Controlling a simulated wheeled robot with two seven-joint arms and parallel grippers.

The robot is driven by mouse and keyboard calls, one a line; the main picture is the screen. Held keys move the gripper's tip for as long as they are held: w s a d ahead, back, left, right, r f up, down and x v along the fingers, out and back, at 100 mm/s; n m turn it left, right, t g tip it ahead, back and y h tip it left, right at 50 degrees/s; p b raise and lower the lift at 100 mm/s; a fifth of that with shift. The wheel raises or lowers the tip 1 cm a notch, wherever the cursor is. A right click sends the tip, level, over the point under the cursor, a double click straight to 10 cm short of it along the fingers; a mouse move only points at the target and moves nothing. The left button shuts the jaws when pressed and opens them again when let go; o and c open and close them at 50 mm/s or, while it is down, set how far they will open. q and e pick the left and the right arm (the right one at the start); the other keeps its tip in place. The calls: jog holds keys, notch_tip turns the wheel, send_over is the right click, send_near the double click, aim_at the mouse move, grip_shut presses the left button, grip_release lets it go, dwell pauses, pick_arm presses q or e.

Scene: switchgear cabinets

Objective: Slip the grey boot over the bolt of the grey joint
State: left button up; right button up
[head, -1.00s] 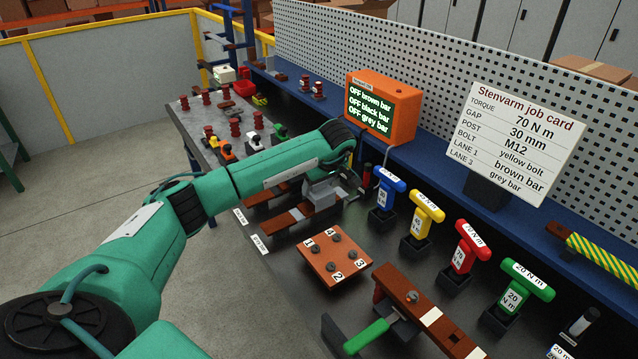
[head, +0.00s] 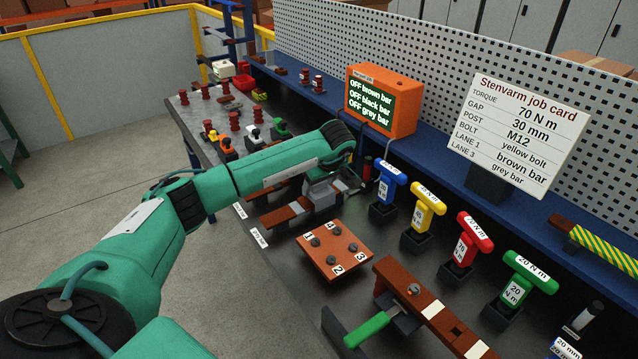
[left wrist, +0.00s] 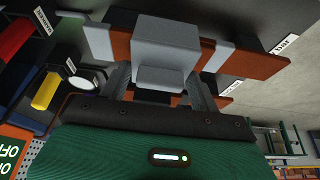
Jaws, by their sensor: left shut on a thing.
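The grey boot (left wrist: 165,45) is a light grey block with a smaller block on its near side. My left gripper (left wrist: 160,88) is shut on this smaller block, one finger on each side. The boot lies across a brown bar with light grey bands, the joint (left wrist: 245,62), and covers its middle. The bolt is hidden, and I cannot tell whether the boot is fully seated. In the head view the boot (head: 322,196) shows under my left gripper (head: 320,180), over the banded bar (head: 285,214). My right gripper is not in view.
A brown plate with numbered bolts (head: 334,248) lies in front of the joint. Blue, yellow, red and green T-handled tools (head: 424,208) stand to the right. An orange screen box (head: 382,100) and a job card (head: 515,135) stand behind. Red posts (head: 234,121) stand at the far left.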

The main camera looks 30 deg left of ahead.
pick_arm(q)
jog(key=o, duration=1.1)
jog(key=shift+c, duration=0.2)
jog(key=shift+r, duration=0.1)
jog(key=b+v, duration=0.3)
jog(key=v, duration=1)
jog(key=shift+d+r, duration=0.25)
